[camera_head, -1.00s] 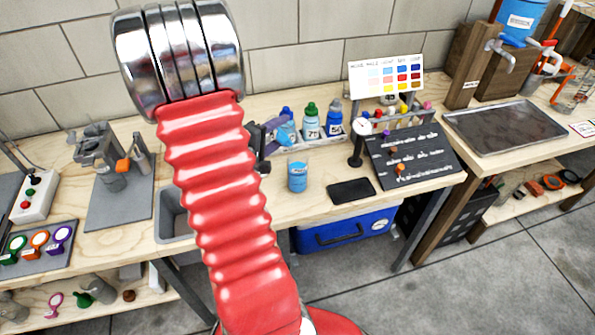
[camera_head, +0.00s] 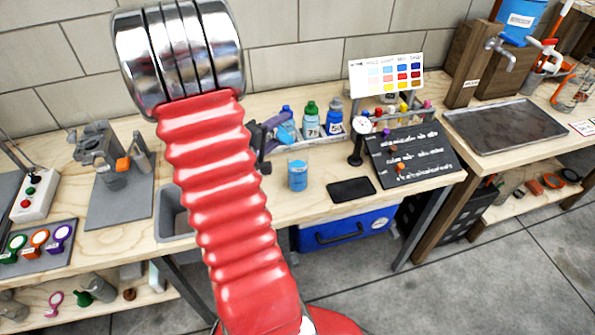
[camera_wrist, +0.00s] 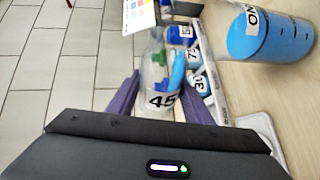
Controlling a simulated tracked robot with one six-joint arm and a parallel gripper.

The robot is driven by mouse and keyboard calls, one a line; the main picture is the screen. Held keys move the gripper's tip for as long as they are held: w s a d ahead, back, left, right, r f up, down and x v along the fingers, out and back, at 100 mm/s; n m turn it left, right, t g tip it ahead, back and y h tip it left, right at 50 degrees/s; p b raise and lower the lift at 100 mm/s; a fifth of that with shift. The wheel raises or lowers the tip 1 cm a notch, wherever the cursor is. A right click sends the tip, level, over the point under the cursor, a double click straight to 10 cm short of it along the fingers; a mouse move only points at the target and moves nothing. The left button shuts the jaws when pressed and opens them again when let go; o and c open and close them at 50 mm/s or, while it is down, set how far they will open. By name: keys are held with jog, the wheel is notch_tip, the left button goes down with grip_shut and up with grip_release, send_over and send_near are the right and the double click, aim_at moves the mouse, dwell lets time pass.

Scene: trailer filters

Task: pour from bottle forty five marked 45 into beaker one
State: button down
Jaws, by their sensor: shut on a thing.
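A clear bottle marked 45 (camera_wrist: 160,92) with blue liquid is held between the purple fingers of my gripper (camera_wrist: 155,98). The liquid lies along one side of the bottle, so it is tilted. In the head view the fingers (camera_head: 273,121) and part of the bottle (camera_head: 286,134) show behind my red arm. The beaker (camera_head: 297,176) stands upright on the bench below and apart from the bottle, with blue liquid in it. In the wrist view the beaker (camera_wrist: 290,42) is at the upper right, its label partly readable. I cannot see any stream between them.
Bottles with a green cap (camera_head: 310,120) and a blue cap (camera_head: 334,118) stand in a rack behind the beaker. A grey basin (camera_head: 173,215) is left of my arm.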

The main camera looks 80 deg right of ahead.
jog(key=shift+s+r+m+p, duration=0.1)
jog(key=shift+r+m+p, duration=0.25)
jog(key=shift+m+p, duration=0.05)
dwell(1.1)
jog(key=shift+w+d+f+n+y, duration=0.15)
jog(key=shift+f+n+y, duration=0.25)
jog(key=shift+f+n, duration=0.55)
jog(key=shift+w+d+f+n+g, duration=0.1)
jog(key=shift+w+f+n+g, duration=0.15)
jog(key=shift+n, duration=0.2)
jog(key=shift+f, duration=0.15)
